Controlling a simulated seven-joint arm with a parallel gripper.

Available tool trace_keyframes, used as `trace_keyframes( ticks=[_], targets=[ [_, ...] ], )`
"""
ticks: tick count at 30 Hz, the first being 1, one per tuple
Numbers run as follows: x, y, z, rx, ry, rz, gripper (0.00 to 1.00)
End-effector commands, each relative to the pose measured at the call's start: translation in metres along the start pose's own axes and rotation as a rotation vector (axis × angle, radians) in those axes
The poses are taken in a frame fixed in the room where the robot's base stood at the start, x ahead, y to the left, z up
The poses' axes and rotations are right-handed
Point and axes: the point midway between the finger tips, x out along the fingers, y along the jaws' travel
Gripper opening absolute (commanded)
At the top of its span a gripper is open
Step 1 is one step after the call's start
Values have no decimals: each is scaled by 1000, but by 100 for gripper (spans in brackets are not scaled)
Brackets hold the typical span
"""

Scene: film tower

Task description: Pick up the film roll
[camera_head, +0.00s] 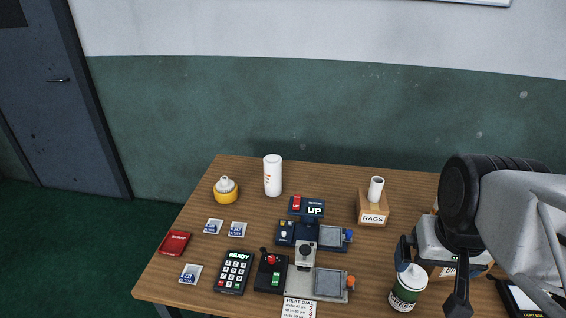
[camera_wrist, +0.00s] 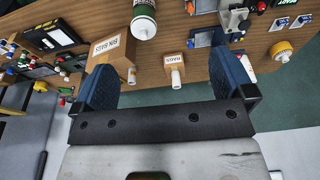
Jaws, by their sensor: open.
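I cannot tell for certain which thing is the film roll; no label names it. A white upright cylinder (camera_head: 272,176) with faint red print stands at the back left of the table. A smaller white roll (camera_head: 376,189) sticks up from a box marked RAGS (camera_head: 372,211); it also shows in the wrist view (camera_wrist: 175,78). My gripper (camera_head: 432,274) is at the table's right side, beside a green and white canister (camera_head: 408,287). In the wrist view its two blue-padded fingers (camera_wrist: 168,82) are wide apart with nothing held between them.
A device with an UP display (camera_head: 315,210) stands mid-table. A READY keypad (camera_head: 234,271), a joystick box (camera_head: 270,274), a red SCRAP item (camera_head: 174,243) and a yellow-based bottle (camera_head: 226,189) lie left. A BIN BAGS box (camera_wrist: 112,53) is near my gripper. The back middle is clear.

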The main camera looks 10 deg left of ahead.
Motion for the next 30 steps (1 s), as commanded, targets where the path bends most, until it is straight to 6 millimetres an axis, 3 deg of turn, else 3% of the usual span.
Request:
trace_keyframes(
  ticks=[11, 30],
  targets=[
    [7, -26, -42, 123, -99, -115, 100],
    [39, -102, -154, 441, -372, -386, 100]
  ],
)
